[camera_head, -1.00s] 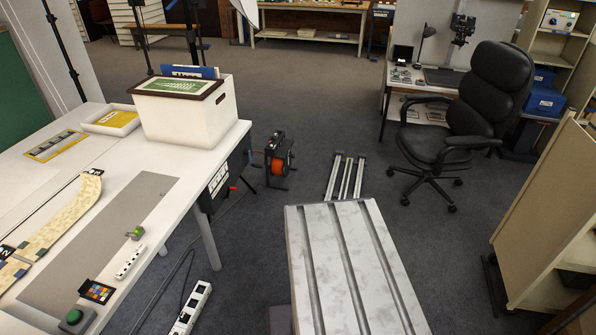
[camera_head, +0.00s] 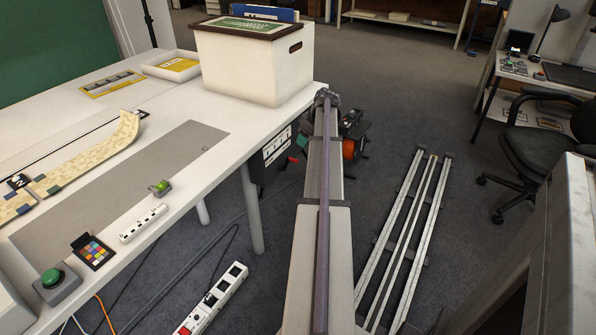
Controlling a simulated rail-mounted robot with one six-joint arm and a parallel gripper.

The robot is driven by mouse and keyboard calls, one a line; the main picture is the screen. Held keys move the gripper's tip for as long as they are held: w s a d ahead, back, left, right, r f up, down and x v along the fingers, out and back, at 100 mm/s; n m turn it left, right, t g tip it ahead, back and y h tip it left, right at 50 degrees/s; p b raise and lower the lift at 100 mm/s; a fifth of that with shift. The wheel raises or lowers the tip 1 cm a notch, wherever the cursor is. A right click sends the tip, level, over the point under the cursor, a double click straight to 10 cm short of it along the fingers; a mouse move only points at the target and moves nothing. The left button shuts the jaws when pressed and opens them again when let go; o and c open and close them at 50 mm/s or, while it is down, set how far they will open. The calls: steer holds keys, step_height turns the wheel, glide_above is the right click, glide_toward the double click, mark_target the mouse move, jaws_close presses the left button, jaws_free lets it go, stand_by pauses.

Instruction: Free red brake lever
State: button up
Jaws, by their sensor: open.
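A small red lever-like part (camera_head: 292,159) shows by the black panel (camera_head: 276,150) under the right end of the white table. It is small, and I cannot tell for sure that it is the brake lever. An orange cable reel (camera_head: 348,149) in a black frame stands on the floor just right of it, partly covered by my arm. My arm reaches away from the bottom middle, and its far dark end lies just beyond the table's right corner, above the reel. I cannot make out my gripper's jaws there.
The white table (camera_head: 228,150) fills the left, with a lidded white box (camera_head: 250,65) at its corner. A power strip (camera_head: 213,300) and cables lie on the floor below. Floor rails (camera_head: 384,235) run right of my arm. A black chair (camera_head: 535,150) stands further right.

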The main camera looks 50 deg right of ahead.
steer(key=shift+n, duration=0.4)
steer(key=b+x, duration=1)
steer(key=shift+w+d+f, duration=0.1)
steer(key=shift+w+f, duration=0.15)
steer(key=shift+w, duration=0.1)
steer(key=shift+r, duration=0.1)
steer(key=shift+c, duration=0.3)
jaws_close()
